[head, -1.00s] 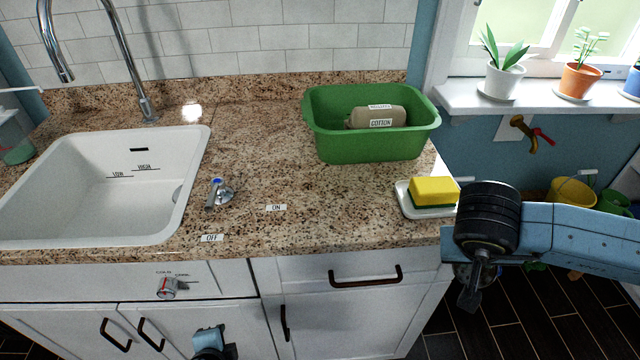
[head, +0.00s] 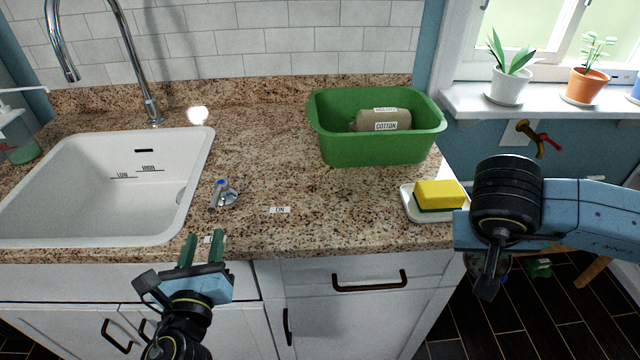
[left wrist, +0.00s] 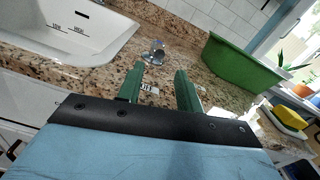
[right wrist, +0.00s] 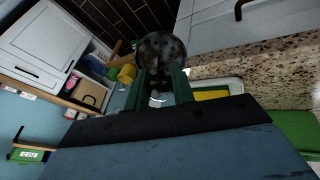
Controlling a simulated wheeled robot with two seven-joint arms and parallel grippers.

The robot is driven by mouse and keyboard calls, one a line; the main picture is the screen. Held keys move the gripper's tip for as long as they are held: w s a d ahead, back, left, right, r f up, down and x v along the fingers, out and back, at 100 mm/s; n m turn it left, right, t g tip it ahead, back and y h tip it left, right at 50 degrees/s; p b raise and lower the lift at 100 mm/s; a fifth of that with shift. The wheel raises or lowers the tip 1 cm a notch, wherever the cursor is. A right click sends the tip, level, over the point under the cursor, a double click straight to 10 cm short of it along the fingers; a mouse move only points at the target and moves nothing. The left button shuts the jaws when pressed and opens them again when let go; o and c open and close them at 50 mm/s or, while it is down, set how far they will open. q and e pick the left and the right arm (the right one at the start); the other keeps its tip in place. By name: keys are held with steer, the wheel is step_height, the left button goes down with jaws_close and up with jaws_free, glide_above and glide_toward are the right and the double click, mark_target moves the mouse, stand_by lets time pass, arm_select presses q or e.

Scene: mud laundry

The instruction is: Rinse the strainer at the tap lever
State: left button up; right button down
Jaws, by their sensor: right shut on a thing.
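The tap lever (head: 222,194), chrome with a blue dot, stands on the counter right of the sink (head: 105,185). It also shows in the left wrist view (left wrist: 155,53) beyond my left fingertips. My left gripper (head: 203,246) is open and empty at the counter's front edge, below the lever, by the partly covered OFF label (head: 213,240). My right gripper (right wrist: 161,85) is shut on the strainer (right wrist: 161,48), a dark round perforated thing. In the head view my right arm mostly hides the strainer, off the counter's right end.
A curved tap (head: 130,60) rises behind the sink. A green tub (head: 375,148) with a COTTON-labelled bundle (head: 384,121) stands at the back right. A yellow sponge (head: 439,194) on a white dish lies near the right edge. Counter around the ON label (head: 280,210) is clear.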

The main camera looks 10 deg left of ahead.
mark_target(216, 194)
arm_select(q)
steer(key=x, duration=1.1)
steer(key=shift+w+a, duration=0.1)
steer(key=shift+w, duration=0.25)
jaws_close()
